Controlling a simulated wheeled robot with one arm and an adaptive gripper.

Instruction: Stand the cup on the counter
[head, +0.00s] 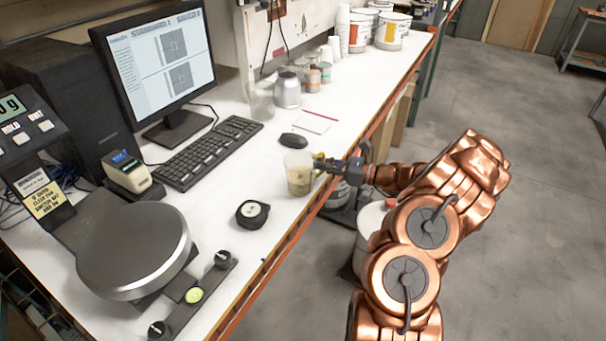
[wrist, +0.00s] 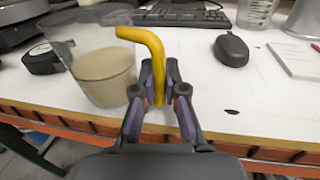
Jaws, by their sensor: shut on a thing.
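The cup (head: 299,178) is clear, with a cloudy beige liquid inside and a yellow handle. It is upright or nearly so, over the counter (head: 275,232) close to its front edge. My gripper (head: 327,164) reaches in from the right and is shut on the handle. In the wrist view, the cup (wrist: 105,77) is left of my gripper (wrist: 160,92), and the bent yellow handle (wrist: 148,40) runs down between the fingers. I cannot tell whether the cup's base touches the counter.
A black tape measure (head: 252,213) lies left of the cup, and a mouse (head: 293,140) lies behind it. A keyboard (head: 208,152), a round scale (head: 133,250) and several cans stand around. Bare counter lies between the tape measure and the mouse.

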